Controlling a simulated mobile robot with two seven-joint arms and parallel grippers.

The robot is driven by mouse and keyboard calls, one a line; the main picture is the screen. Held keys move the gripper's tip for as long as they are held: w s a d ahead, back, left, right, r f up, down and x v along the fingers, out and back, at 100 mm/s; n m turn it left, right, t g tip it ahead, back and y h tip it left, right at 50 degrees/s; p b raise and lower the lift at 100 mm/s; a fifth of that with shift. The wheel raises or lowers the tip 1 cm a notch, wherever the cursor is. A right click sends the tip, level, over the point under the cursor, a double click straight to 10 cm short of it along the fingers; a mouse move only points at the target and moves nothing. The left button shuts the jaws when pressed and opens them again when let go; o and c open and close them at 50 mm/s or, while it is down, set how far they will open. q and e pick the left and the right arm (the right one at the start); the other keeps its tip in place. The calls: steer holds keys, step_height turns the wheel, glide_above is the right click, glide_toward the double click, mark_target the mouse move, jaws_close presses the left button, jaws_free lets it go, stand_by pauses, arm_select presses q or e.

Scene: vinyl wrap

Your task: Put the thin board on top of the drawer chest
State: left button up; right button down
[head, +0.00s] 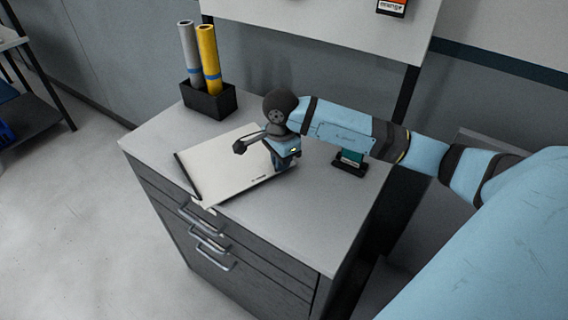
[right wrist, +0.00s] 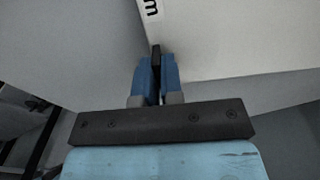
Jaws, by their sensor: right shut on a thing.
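The thin board (head: 228,168) is pale with a dark strip along its left edge and small print near its front right. It is over the top of the drawer chest (head: 310,235), and its front left corner reaches slightly past the chest's front edge. I cannot tell whether it rests fully on the top. My right gripper (head: 284,163) is shut on the board at its right side. In the right wrist view, the blue fingers (right wrist: 155,78) are closed together and the board (right wrist: 230,40) spreads out to the right. My left gripper is not in view.
A black holder (head: 210,103) with a grey roll (head: 188,50) and a yellow roll (head: 208,58) stands at the chest's back left. A small dark and teal item (head: 350,161) sits at the back right. The chest top's front right is clear.

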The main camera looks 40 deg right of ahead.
steer(key=shift+w+d+f, duration=0.1)
steer(key=shift+w+f, duration=0.05)
steer(key=shift+f, duration=0.4)
steer(key=shift+d, duration=0.1)
steer(key=shift+r, duration=0.1)
steer(key=c, duration=1.3)
jaws_free()
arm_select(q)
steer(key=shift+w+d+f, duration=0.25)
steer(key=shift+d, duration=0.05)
arm_select(e)
steer(key=shift+o, duration=0.2)
